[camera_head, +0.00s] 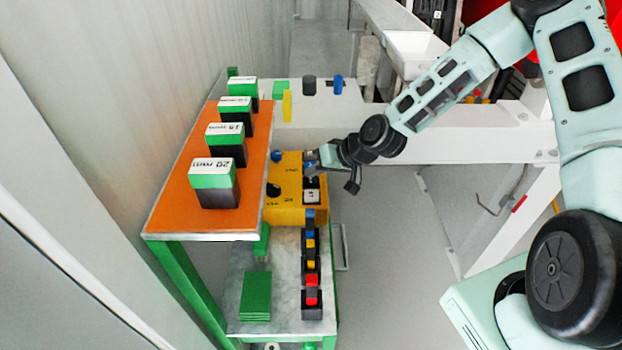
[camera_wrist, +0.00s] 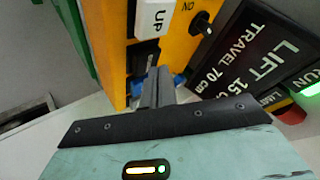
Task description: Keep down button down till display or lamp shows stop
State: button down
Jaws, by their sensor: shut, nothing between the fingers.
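The yellow control box (camera_head: 285,214) stands at the edge of the bench, and also fills the upper middle of the wrist view (camera_wrist: 177,45). Its white UP button (camera_wrist: 153,18) is in the wrist view. A dark button (camera_wrist: 143,56) sits beside UP, partly hidden by my fingers; its label cannot be read. My gripper (camera_wrist: 158,82) is shut and empty, its fingertips right at this dark button; I cannot tell whether they press it. A black display (camera_wrist: 258,62) reads LIFT 15, with the rest cut off, and TRAVEL 70 cm. A green RUN lamp (camera_wrist: 306,88) is lit.
A black knob (camera_wrist: 201,22) is on the box near the display. An orange shelf (camera_head: 180,190) carries several green-and-black blocks at the left. Below it, a grey bench (camera_head: 275,290) holds a green block and coloured parts. A white beam (camera_head: 470,135) runs behind my arm.

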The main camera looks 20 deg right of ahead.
aim_at(315, 180)
jog(key=shift+f+b, duration=0.4)
jog(key=shift+f, duration=0.1)
dwell(0.3)
dwell(4.8)
jog(key=shift+r+p, duration=0.7)
jog(key=shift+r, duration=0.25)
jog(key=shift+r+p, duration=1.8)
jog(key=shift+r, duration=0.7)
